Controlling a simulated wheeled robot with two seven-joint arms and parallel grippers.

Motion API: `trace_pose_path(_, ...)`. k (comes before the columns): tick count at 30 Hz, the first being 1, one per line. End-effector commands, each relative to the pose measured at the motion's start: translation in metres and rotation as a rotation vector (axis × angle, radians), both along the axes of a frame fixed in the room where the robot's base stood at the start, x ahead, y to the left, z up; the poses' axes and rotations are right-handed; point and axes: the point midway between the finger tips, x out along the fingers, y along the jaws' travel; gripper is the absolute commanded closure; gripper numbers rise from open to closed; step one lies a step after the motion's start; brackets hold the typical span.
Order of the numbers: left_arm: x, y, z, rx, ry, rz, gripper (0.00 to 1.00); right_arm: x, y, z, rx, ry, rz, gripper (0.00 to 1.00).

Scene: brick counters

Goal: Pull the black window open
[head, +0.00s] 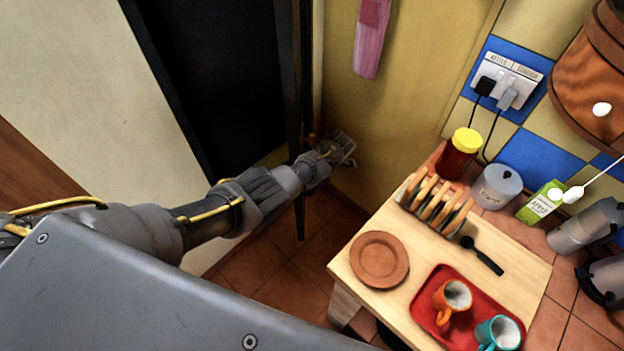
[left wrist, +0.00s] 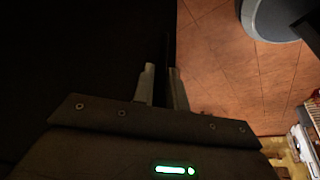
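The black window (head: 225,75) is a tall dark panel at the upper left of the head view, with a dark upright edge beside the yellow wall. In the left wrist view the black panel (left wrist: 70,60) fills the left side. My left arm reaches across to that edge, and my left gripper (head: 343,150) is by its lower right in the head view. In the left wrist view the fingers of my left gripper (left wrist: 162,72) are a little apart, with darkness and a thin dark edge between them. I cannot tell whether they grip it. My right gripper is out of view.
A wooden board (head: 345,262) on the counter at right holds a brown plate (head: 379,259), a toast rack (head: 434,205) and a red tray (head: 425,310) with an orange mug (head: 451,300) and a teal mug (head: 499,334). Tiled floor (head: 265,260) shows below my gripper.

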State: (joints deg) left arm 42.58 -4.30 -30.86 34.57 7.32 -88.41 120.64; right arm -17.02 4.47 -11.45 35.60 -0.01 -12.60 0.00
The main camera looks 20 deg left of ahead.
Motion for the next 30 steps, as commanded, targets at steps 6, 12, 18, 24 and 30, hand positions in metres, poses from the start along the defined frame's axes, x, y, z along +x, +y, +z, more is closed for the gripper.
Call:
trace_pose_path(6,0.0,0.0,0.0,0.0,0.0,0.001,0.68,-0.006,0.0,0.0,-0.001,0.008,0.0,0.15)
trace_pose_path(12,0.0,0.0,0.001,0.0,0.0,0.001,0.68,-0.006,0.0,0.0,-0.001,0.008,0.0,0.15)
trace_pose_path(18,0.003,-0.009,0.024,0.0,-0.003,0.0,0.68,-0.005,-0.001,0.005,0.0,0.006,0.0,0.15)
trace_pose_path(24,0.007,-0.024,0.059,0.0,-0.004,-0.002,0.68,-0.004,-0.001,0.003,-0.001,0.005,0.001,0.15)
trace_pose_path(30,0.009,-0.035,0.088,0.0,-0.003,0.0,0.68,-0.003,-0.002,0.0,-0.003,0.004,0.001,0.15)
